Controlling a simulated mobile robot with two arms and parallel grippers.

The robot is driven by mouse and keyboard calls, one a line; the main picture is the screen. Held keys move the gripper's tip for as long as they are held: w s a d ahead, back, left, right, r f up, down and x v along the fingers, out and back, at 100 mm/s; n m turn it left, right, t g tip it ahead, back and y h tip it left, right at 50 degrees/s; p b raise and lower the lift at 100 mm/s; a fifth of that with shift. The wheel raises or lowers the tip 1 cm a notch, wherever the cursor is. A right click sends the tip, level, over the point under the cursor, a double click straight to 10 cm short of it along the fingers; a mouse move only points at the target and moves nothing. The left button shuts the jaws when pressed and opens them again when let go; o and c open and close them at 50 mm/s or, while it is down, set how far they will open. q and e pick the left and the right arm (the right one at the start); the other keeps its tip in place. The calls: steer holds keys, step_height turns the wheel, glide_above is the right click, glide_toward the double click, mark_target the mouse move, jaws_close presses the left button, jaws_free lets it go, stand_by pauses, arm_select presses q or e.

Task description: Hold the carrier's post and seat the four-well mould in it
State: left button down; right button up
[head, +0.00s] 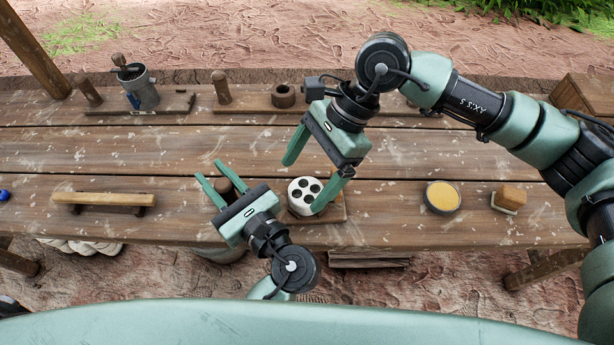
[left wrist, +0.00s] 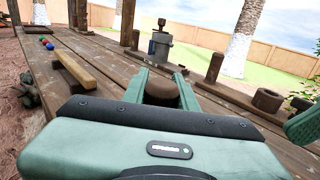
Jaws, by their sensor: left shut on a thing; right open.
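The four-well mould (head: 303,193) is a white round block with dark wells in its top. It stands at the wooden carrier (head: 336,214) near the table's front edge; I cannot tell whether it is fully seated. The carrier's brown post (head: 229,186) rises at its left. My left gripper (head: 211,170) is shut on the post; the rounded post top (left wrist: 162,92) shows between its fingers in the left wrist view.
A tin with yellow contents (head: 442,198) and a small wooden block (head: 511,196) lie to the right. A wooden-handled tool (head: 104,200) lies left. Along the back stand a metal cup (head: 141,92), a short post (head: 222,92) and a dark ring (head: 284,96). The middle planks are mostly clear.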

steer(key=shift+r, duration=0.1)
stand_by(0.3)
arm_select(q)
steer(key=c, duration=1)
jaws_free()
steer(key=shift+c, duration=0.2)
steer(key=v, duration=1.2)
steer(key=shift+s, duration=0.1)
steer(key=shift+f, duration=0.1)
arm_select(e)
steer(key=shift+s, duration=0.1)
